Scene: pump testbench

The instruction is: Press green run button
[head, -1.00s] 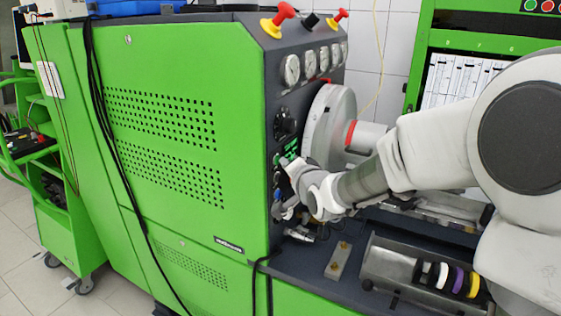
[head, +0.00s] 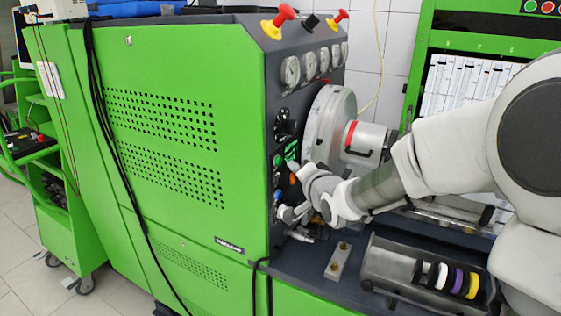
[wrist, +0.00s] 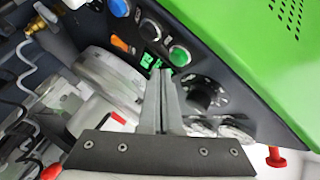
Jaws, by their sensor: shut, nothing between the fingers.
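The round green button (wrist: 180,55) with a silver ring sits on the dark control panel in the wrist view. It shows small on the panel in the head view (head: 277,160). My gripper (wrist: 159,73) is shut and empty, its two fingers together. Its tips appear just below and left of the green button in the wrist view and look apart from it. In the head view my gripper (head: 296,168) is right of the button, in front of the panel.
A blue button (wrist: 119,7), a black selector (wrist: 150,27), an orange switch (wrist: 119,44) and a black dial (wrist: 205,95) surround the spot. The round grey housing (head: 328,125) is close to my wrist. A tray of coloured rings (head: 385,262) stands below.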

